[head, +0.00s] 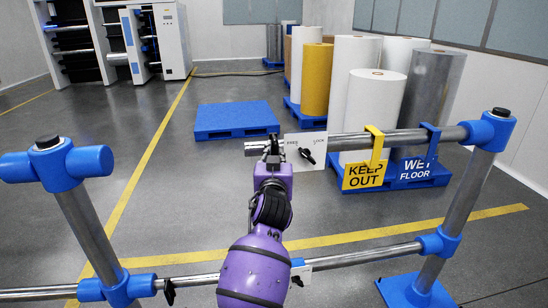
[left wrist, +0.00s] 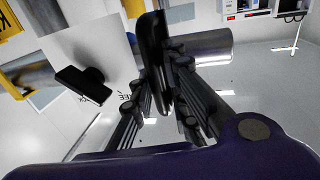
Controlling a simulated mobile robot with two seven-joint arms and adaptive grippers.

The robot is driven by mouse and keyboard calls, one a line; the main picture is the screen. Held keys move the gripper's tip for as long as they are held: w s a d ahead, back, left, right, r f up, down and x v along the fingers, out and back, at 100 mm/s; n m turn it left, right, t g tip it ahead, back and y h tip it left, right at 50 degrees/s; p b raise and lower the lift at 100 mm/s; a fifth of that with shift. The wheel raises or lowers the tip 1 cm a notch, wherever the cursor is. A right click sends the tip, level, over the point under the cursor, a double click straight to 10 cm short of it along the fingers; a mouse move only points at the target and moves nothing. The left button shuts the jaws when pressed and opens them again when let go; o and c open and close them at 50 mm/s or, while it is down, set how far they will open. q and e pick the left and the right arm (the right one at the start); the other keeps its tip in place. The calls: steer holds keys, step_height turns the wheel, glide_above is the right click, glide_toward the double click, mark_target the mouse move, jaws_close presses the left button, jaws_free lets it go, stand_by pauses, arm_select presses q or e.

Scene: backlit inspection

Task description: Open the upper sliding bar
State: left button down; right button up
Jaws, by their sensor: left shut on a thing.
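The upper sliding bar (head: 350,141) is a grey metal tube running from the right post's blue joint (head: 490,130) to a free end left of my gripper. A wide gap separates that end from the left post's blue joint (head: 58,163). My left gripper (head: 273,150) is at the bar near this end. In the left wrist view, its fingers (left wrist: 165,95) are shut on an upright black handle (left wrist: 154,55), with the bar (left wrist: 205,47) behind. A white plate (head: 292,139) with a black knob (head: 308,156) is beside the gripper. My right gripper is not in view.
A yellow KEEP OUT sign (head: 363,176) and a blue WET FLOOR sign (head: 415,167) hang from the bar. A lower bar (head: 365,256) crosses below, joined to both posts. Beyond are a blue pallet (head: 235,119) and upright rolls (head: 372,105). Open floor lies around the pallet.

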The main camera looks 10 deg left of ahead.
arm_select(q)
steer(key=shift+w+d+r, duration=0.1)
steer(key=shift+d+r, duration=0.25)
steer(key=shift+r, duration=0.15)
steer(key=c, duration=1.9)
jaws_free()
steer(key=shift+o, duration=0.7)
steer(key=shift+f, duration=0.15)
steer(key=shift+f, duration=0.25)
steer(key=shift+a, duration=0.15)
